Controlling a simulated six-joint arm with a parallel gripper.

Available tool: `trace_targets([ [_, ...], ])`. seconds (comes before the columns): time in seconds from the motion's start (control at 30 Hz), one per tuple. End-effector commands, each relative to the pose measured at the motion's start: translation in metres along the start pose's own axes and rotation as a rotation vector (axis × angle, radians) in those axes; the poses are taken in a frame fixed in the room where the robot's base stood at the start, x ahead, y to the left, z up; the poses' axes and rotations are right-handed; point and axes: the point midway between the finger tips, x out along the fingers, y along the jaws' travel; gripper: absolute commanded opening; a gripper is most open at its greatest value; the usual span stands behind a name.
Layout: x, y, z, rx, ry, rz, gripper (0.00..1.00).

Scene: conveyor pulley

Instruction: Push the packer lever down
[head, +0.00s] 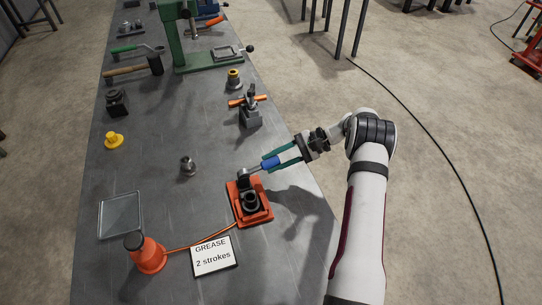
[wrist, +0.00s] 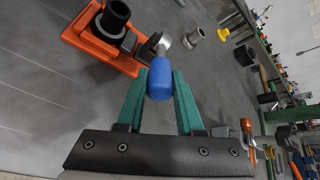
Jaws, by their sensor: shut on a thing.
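The packer is an orange base (head: 262,216) with a dark round cup (head: 251,201) on it, on the bench near its right edge. Its lever has a grey rod (head: 254,170) and a blue grip (head: 269,163). The lever sticks out to the right of the packer, and the grip is above the bench. My gripper (head: 281,157) has its green fingers on either side of the blue grip and is shut on it. In the wrist view the blue grip (wrist: 160,79) sits between the fingertips, with the packer base (wrist: 82,44) at upper left.
An orange hose (head: 198,243) links the packer to an orange pot (head: 149,258). A sign (head: 212,257) reads "GREASE 2 strokes". A glass-like tray (head: 120,215), a grey metal part (head: 188,167) and a clamp with orange handle (head: 249,112) stand nearby.

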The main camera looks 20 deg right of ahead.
Motion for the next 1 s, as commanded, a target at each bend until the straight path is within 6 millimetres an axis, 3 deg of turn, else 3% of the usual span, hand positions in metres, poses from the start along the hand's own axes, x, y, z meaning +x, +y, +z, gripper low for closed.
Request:
trace_targets([
  [0.4,0.008,0.012,-0.016,0.036,-0.182,-0.115,0.0],
  [1.0,0.011,0.014,-0.018,0.044,-0.224,-0.139,0.0],
])
